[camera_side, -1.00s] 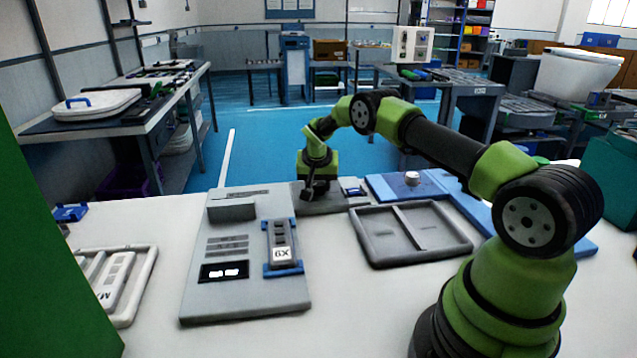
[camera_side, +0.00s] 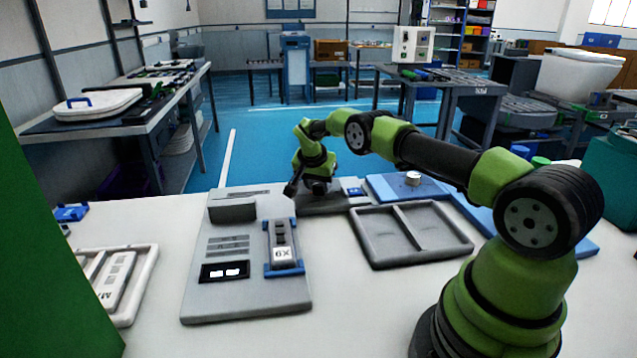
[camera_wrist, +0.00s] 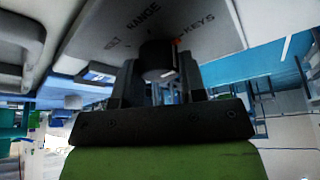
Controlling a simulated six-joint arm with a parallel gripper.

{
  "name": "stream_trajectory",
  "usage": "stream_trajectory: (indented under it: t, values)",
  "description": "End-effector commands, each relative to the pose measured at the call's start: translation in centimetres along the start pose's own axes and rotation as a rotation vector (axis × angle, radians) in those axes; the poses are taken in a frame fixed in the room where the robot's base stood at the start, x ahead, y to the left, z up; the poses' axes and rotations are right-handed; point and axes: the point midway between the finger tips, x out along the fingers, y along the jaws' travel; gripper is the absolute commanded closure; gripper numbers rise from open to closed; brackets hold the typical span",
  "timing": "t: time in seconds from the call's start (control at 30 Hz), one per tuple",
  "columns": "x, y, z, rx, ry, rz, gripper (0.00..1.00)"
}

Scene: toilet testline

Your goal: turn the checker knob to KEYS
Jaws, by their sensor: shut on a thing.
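The dark checker knob (camera_wrist: 157,58) stands on a grey plate in the wrist view. VOLT is printed left of it, RANGE above it and KEYS to its right. A small orange mark lies between the knob and KEYS; I cannot tell if it is on the knob. My gripper (camera_wrist: 160,84) has a finger on each side of the knob and is shut on it. In the side view my gripper (camera_side: 318,184) is low over the grey checker (camera_side: 345,203), at the table's far edge. The knob cannot be made out there.
A grey two-part tray (camera_side: 410,233) lies to the right of the checker, with a blue board (camera_side: 390,190) behind it. A grey panel (camera_side: 235,285) with a blue-clamped module (camera_side: 282,240) is at left. A pale tray (camera_side: 143,285) is further left.

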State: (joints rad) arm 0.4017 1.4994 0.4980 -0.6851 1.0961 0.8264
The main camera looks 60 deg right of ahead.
Motion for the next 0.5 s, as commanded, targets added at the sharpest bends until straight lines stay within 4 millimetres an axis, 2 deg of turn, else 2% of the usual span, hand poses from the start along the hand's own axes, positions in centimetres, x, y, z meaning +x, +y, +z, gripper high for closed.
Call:
stream_trajectory:
  t: [0.07,0.1,0.2,0.5]
  values:
    - [0.00,-0.03,0.00,0.000,0.000,-0.001,0.85]
    - [0.00,-0.03,0.00,0.000,0.000,-0.001,0.57]
    - [0.00,-0.02,0.01,0.000,0.000,-0.001,0.37]
    - [-0.10,-0.02,-0.01,-0.001,0.000,-0.001,0.37]
